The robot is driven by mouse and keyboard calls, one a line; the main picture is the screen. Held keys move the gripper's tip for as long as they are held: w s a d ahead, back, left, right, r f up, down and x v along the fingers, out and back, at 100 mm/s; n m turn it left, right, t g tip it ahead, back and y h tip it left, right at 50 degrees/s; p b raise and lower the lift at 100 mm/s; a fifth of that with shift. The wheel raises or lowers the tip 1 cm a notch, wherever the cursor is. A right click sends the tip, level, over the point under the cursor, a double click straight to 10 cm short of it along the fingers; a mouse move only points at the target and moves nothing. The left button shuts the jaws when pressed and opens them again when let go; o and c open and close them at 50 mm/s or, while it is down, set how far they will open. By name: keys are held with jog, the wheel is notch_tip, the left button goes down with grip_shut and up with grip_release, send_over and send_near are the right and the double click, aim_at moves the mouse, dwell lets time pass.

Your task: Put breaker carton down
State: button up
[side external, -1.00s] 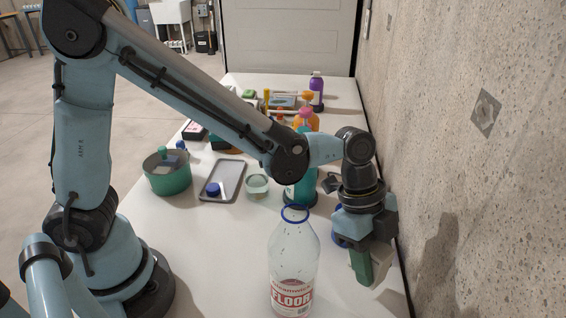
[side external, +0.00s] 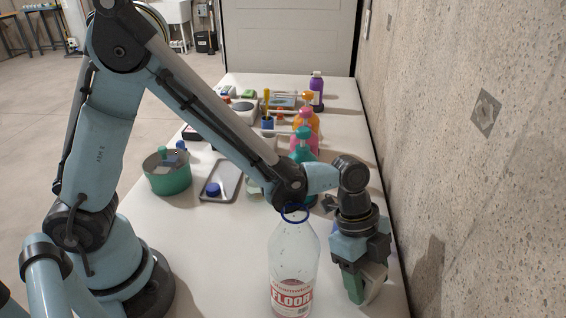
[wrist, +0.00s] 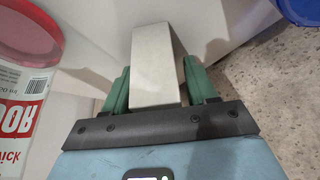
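The breaker carton (wrist: 158,70) is a plain pale grey-white box. In the wrist view it sits between the two green fingers of my gripper (wrist: 160,88), which is shut on it. In the side view my gripper (side external: 366,285) points down at the near right of the table, between the floor-cleaner jug and the concrete wall. Only a narrow pale strip of the carton (side external: 374,287) shows there beside the green finger. I cannot tell whether its lower end touches the white table (side external: 215,270).
A clear jug (side external: 292,255) with a red FLOOR label stands just left of my gripper. Spray bottles (side external: 305,125), a grey tray (side external: 222,182) and a green pot (side external: 168,176) stand farther back. The concrete wall (side external: 470,200) is close on the right.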

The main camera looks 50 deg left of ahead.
jog(key=shift+o, duration=0.6)
jog(key=shift+r, duration=0.2)
jog(key=v, duration=1.2)
jog(key=s+a+n+t+y, duration=0.2)
jog(key=a+n+t, duration=0.1)
jog(key=a+n, duration=0.6)
jog(key=s+a+r+n+t+y, duration=0.1)
jog(key=a+n+t, duration=0.3)
jog(key=a+n, duration=0.5)
jog(key=shift+s+a+y, duration=0.7)
jog(key=shift+s+a, duration=0.15)
jog(key=shift+a, duration=0.15)
